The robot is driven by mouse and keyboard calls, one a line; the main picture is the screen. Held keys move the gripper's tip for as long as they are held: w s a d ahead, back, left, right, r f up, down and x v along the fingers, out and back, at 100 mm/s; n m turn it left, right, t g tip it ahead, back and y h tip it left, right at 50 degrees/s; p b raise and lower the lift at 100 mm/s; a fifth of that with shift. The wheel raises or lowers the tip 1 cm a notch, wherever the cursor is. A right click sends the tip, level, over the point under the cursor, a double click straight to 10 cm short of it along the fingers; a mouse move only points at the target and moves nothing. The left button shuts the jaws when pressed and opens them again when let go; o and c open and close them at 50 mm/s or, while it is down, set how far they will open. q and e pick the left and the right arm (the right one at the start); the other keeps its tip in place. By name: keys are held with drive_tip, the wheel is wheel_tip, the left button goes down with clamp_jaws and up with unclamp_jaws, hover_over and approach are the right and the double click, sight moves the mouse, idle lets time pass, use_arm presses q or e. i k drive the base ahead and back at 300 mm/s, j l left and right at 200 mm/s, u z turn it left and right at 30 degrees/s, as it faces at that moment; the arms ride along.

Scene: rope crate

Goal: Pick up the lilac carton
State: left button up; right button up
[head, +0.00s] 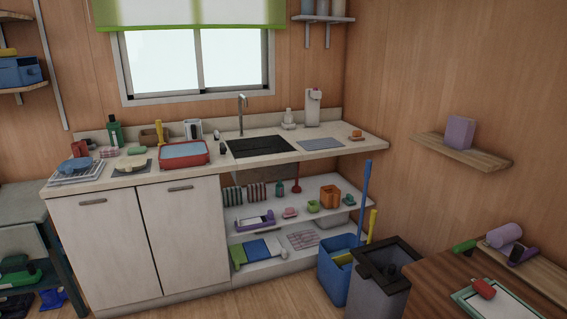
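In the head view, a lilac carton (459,132) stands upright on a small wooden wall shelf (462,152) on the right wall. It sits near the middle of that shelf, close to the wall, with nothing else beside it. Neither of my grippers shows in the head view.
A counter with a black sink (260,146) runs under the window, with open shelves below. A wooden table (440,292) with a clipboard (505,302) fills the lower right.

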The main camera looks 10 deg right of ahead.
sight(460, 130)
drive_tip(key=i+z, duration=0.5)
drive_tip(key=i+j+z, duration=0.1)
drive_tip(key=i+z, duration=0.35)
drive_tip(key=i+j+z, duration=0.3)
drive_tip(key=z, duration=0.2)
drive_tip(key=i+j+z, duration=0.3)
drive_tip(key=z, duration=0.15)
drive_tip(key=j, duration=0.1)
